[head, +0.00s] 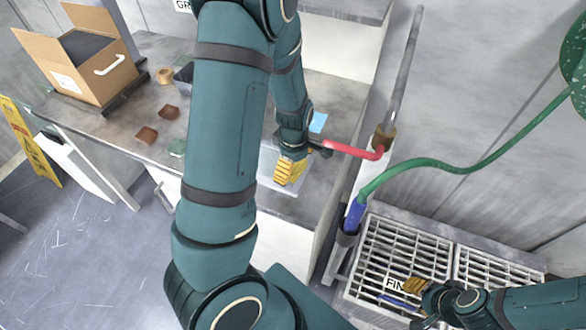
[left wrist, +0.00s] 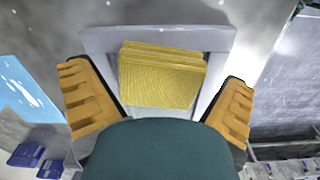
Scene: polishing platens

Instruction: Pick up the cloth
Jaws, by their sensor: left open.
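A yellow, ribbed, folded cloth (left wrist: 160,78) lies in a shallow grey tray (left wrist: 225,42) in the left wrist view. My left gripper (left wrist: 158,103) is open, with one orange finger on each side of the cloth and visible gaps between. In the head view my left gripper (head: 291,171) is over the tray on the counter, and the arm hides part of the tray. My right gripper (head: 417,287) is over the metal grating at the lower right; its jaws are too small and turned away to read.
A red lever (head: 350,150) and a grey pipe (head: 405,70) stand right of my left gripper. A light blue sheet (head: 318,122) lies behind it. An open cardboard box (head: 92,82) stands at the counter's far left.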

